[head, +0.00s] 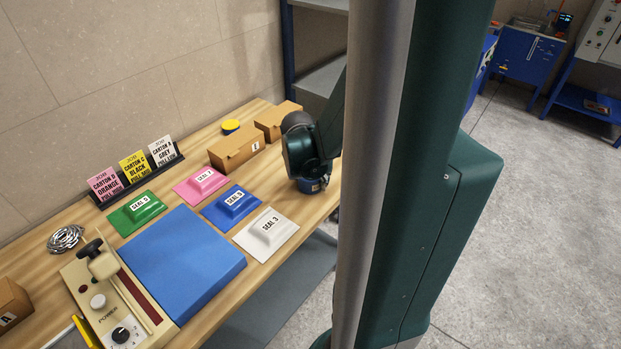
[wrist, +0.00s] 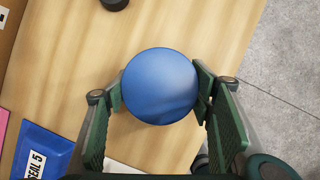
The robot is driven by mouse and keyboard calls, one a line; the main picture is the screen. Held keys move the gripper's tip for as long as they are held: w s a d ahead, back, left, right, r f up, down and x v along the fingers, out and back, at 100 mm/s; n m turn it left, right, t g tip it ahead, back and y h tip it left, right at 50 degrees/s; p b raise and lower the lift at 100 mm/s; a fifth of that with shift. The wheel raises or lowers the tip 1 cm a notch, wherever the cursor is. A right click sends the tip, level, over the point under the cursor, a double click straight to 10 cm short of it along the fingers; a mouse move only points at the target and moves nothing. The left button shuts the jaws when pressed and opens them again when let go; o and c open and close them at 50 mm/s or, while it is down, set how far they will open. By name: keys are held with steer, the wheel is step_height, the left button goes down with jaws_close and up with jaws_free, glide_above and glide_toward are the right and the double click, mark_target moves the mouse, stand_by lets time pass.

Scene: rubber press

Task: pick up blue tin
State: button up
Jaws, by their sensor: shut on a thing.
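The blue tin (wrist: 160,92), its round blue lid seen from above, is between the two green fingers of my gripper (wrist: 159,84) in the wrist view. One finger is at its left side and one at its right side, and the gripper is shut on it. In the head view a blue edge of the tin (head: 312,186) shows under my arm's dark end, over the right part of the wooden table. Most of the tin is hidden there. I cannot tell whether it touches the tabletop.
Cardboard boxes (head: 237,147) and a yellow-topped tin (head: 230,126) stand behind. Pink, green, blue and white seal packs (head: 266,232) lie left of the gripper. A blue pad (head: 183,262) and a press (head: 110,300) are nearer. A dark round thing (wrist: 115,3) is at the wrist view's top.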

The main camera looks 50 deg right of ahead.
steer(key=shift+r+p, duration=1.1)
steer(key=shift+r, duration=3.85)
